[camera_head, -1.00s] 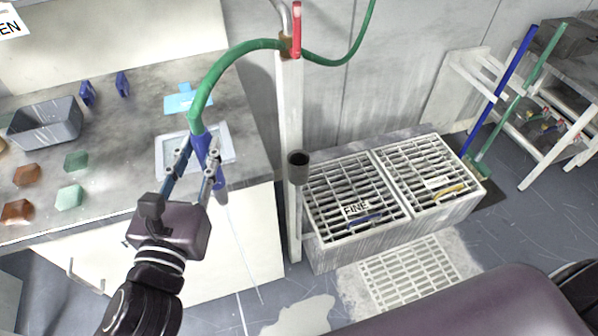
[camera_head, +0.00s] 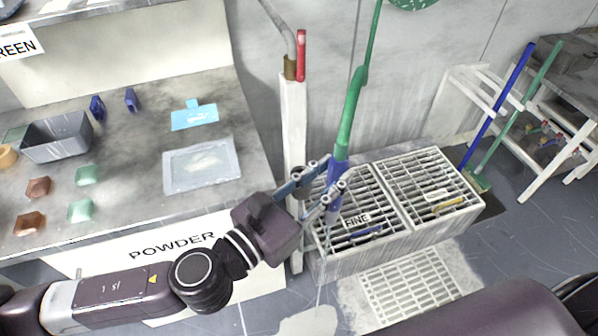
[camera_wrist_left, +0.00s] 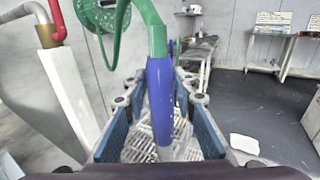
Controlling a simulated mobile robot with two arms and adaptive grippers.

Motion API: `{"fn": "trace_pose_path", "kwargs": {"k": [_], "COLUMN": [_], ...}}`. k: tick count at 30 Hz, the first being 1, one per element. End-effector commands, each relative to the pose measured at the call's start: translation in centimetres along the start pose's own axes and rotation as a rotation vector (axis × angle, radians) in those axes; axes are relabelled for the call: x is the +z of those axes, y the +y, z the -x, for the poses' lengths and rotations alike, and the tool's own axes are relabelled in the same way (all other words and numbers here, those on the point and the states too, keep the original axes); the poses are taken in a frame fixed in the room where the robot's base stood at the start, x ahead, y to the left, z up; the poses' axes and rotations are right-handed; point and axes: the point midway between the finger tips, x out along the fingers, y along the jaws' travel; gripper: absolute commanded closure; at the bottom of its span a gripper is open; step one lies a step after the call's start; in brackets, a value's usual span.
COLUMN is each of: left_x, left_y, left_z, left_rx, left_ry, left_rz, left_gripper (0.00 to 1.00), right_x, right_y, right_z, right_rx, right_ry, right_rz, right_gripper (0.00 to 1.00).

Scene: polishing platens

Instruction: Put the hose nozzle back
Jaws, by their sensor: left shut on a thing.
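The blue hose nozzle (camera_head: 338,166) hangs tip down between the fingers of my left gripper (camera_head: 337,174), its green hose (camera_head: 351,112) rising from its top. The left wrist view shows the blue nozzle body (camera_wrist_left: 160,92) between the two blue finger pads. My left gripper is shut on it, in front of the white post (camera_head: 293,125) and the left grating. The dark cup on the post, seen earlier, is hidden behind my gripper now. My right gripper is not in view.
Two grated basins (camera_head: 425,182) stand right of the post, the left one labelled FINE. The counter (camera_head: 130,110) at left holds a grey bin (camera_head: 57,138), a pale tray (camera_head: 203,168) and several small blocks. A green hose reel (camera_wrist_left: 103,14) is on the wall.

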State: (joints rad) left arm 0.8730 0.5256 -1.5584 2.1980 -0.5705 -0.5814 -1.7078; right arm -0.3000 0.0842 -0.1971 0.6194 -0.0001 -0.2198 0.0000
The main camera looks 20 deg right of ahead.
Motion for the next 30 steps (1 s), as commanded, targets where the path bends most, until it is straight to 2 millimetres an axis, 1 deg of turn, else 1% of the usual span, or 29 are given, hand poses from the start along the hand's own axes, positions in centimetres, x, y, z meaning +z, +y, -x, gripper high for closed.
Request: {"fn": "trace_pose_path", "kwargs": {"k": [1,12,18,21,23,24,30], "left_x": [0.2,0.3,0.3,0.3,0.2,-1.4,-5.5], "left_y": [1.2,10.1,14.2,15.9,16.8,16.4,16.4], "left_z": [-0.5,-5.0,-7.2,-8.1,-8.5,-8.4,-8.3], "left_rx": [0.006,0.007,0.006,0.006,0.006,0.002,0.004], "left_ry": [-0.002,-0.002,-0.003,-0.003,-0.004,0.0,-0.002], "left_rz": [-0.007,-0.003,-0.001,-0.001,0.0,0.007,0.006], "left_gripper": [1.0,1.0,1.0,1.0,1.0,1.0,1.0], "right_x": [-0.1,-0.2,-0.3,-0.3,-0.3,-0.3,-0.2], "right_y": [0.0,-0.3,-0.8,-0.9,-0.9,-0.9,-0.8], "right_z": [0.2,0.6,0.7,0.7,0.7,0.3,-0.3], "right_rx": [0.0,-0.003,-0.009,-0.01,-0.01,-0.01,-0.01], "right_ry": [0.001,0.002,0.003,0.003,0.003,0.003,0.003], "right_rz": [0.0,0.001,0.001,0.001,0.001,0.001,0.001], "right_gripper": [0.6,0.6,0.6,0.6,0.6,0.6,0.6]}}
